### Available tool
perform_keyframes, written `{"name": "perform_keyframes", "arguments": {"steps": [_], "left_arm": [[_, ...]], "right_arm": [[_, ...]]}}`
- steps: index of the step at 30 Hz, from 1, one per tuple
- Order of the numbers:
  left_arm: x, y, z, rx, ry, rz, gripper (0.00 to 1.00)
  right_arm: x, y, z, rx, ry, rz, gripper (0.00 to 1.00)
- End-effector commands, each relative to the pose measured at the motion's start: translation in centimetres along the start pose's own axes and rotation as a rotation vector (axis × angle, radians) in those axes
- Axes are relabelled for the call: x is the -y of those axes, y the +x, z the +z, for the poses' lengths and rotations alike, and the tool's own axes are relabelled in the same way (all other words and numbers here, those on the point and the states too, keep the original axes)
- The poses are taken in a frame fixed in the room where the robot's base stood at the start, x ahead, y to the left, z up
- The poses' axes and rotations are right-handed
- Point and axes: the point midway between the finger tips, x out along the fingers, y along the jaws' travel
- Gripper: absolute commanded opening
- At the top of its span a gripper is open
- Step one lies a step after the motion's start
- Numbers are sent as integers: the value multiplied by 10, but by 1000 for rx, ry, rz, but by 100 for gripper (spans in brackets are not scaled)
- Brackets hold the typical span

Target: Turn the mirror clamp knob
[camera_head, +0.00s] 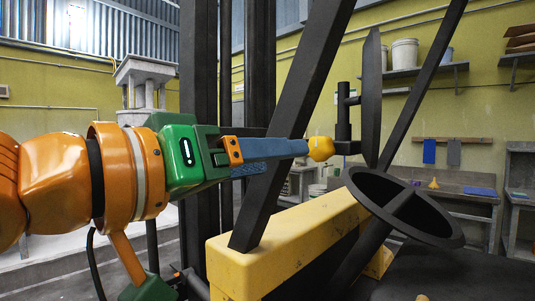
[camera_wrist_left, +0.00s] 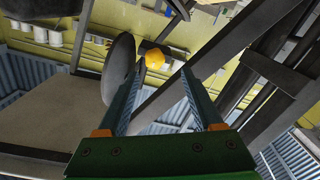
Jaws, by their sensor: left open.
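The mirror clamp knob (camera_head: 321,148) is a small yellow faceted knob on a dark bracket beside the mirror (camera_head: 371,95), a dark disc seen nearly edge-on. My left gripper (camera_head: 303,148) reaches in from the left, its blue fingers pointing at the knob, with the tips right at its near side. In the left wrist view the fingers of my left gripper (camera_wrist_left: 162,70) are apart, with the knob (camera_wrist_left: 154,56) at the tips, nearer the left one. I cannot tell whether they touch. My right gripper is not in view.
A dark slanted post (camera_head: 290,125) stands close by the left fingers, rising from a yellow machine body (camera_head: 285,230). A black steering wheel (camera_head: 405,207) is below right of the knob. Another dark bar (camera_head: 425,80) slants at the right. Wall shelves and a bench are farther back.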

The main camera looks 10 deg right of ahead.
Motion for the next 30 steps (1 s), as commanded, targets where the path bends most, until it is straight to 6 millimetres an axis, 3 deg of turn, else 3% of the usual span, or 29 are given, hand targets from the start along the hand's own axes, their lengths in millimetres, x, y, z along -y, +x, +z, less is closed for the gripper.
{"name": "perform_keyframes", "arguments": {"steps": [5,22,27,30], "left_arm": [[-12,3,-5,-1,5,9,68],[-13,87,-8,-2,7,8,68],[-11,85,-4,-5,8,8,22],[-11,85,-4,-4,-3,9,20]], "right_arm": [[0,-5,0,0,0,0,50],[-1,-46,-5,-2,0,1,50],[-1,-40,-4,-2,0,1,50],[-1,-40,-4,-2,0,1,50]]}}
